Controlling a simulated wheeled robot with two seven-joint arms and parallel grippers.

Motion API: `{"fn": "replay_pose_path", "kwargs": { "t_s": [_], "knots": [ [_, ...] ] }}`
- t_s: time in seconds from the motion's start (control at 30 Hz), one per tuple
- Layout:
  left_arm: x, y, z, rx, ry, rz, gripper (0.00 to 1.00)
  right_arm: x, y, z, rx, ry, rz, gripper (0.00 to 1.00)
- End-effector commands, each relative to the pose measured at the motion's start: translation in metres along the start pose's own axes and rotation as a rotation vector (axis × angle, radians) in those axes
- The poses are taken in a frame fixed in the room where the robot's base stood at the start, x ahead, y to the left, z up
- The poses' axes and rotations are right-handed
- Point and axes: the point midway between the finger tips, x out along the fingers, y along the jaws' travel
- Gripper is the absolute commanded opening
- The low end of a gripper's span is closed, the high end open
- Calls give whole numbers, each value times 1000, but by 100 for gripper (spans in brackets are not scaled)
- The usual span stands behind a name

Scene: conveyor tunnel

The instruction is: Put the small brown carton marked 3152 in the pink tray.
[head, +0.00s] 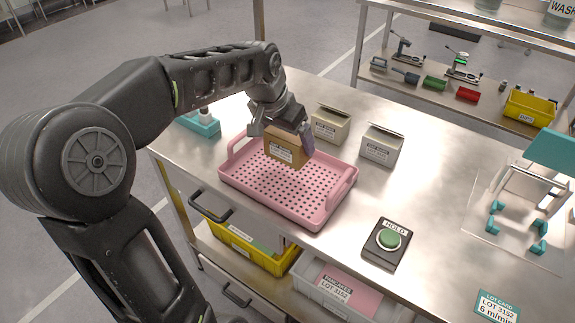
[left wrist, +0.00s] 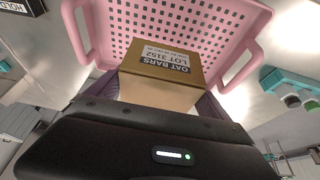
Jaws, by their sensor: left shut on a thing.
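The small brown carton (head: 284,152) is held by my left gripper (head: 285,140) over the pink tray (head: 262,193). In the left wrist view the carton (left wrist: 163,75) shows a label reading OAT BARS LOT 3152, and the pink tray (left wrist: 222,28) lies beyond it. My left gripper (left wrist: 160,100) is shut on the carton. The carton's underside is hidden, so I cannot tell whether it touches the tray floor. The tray is otherwise empty where I can see it. My right gripper is not in view.
Two pale cartons (head: 330,124) (head: 381,146) stand behind the tray. A HOLD button box (head: 387,243) is at the front right. A teal dispenser (head: 199,123) stands at the left, and a teal-and-white stand (head: 535,190) at the right. The table's middle right is clear.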

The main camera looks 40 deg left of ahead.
Motion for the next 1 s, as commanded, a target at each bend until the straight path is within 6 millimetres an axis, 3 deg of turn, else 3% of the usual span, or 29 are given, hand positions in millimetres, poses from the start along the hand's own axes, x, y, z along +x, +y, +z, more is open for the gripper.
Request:
{"fn": "replay_pose_path", "kwargs": {
  "t_s": [0.2,0.53,0.8,1.0],
  "knots": [
    [30,0,13,0,-1,0,18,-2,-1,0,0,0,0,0],
    [33,-1,13,-1,1,-1,18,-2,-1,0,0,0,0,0],
    [63,0,26,-1,-1,0,18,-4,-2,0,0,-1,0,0],
    [67,-1,27,-1,2,-1,18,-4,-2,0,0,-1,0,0]
  ]
}}
